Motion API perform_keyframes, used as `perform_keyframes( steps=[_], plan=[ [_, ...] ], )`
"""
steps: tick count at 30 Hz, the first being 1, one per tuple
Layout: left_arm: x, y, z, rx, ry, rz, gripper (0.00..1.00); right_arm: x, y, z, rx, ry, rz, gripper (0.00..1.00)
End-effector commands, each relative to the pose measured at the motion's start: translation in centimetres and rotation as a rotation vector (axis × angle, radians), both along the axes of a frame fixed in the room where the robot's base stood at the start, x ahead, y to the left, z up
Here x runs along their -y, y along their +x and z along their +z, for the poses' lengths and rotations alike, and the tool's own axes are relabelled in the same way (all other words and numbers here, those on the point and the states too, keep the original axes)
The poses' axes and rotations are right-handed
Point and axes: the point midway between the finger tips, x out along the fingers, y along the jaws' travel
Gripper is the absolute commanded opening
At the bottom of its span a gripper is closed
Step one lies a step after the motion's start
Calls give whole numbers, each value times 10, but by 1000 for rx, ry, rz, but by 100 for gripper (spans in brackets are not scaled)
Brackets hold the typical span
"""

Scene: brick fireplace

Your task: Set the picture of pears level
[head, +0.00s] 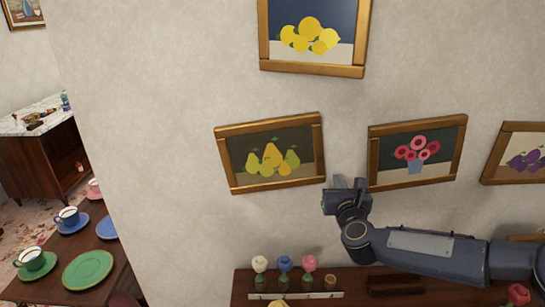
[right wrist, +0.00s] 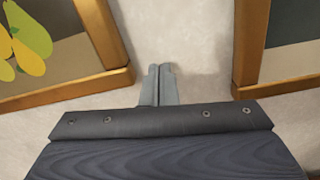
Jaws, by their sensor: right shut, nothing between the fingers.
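The picture of pears (head: 268,185), in a wooden frame, hangs on the wall in the middle of the head view. It is tilted, its left end lower and its right end higher. Its lower right corner (right wrist: 115,82) shows at the left of the right wrist view. My right gripper (head: 347,190) is shut and empty, just right of that corner. In the right wrist view its closed fingertips (right wrist: 160,70) point at bare wall between two frames, with a small gap to the pears frame. Whether they touch the wall I cannot tell. My left gripper is not in view.
A flower picture (head: 412,184) hangs close on the right, also tilted; its frame (right wrist: 243,60) shows in the wrist view. A lemon picture (head: 312,70) hangs above, a plum picture (head: 488,160) farther right. Below stands a wooden shelf (head: 245,285) with small flower-like ornaments.

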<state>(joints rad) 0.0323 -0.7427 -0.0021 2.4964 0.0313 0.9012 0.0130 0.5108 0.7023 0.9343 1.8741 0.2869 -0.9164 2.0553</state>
Motion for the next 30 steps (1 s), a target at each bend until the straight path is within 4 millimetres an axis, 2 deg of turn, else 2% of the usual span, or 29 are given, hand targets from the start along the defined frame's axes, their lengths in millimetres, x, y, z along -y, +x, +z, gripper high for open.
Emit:
perform_keyframes(
  steps=[30],
  plan=[
    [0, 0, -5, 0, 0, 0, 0, -12, 0, 0, 0, 0, 0, 0]
  ],
)
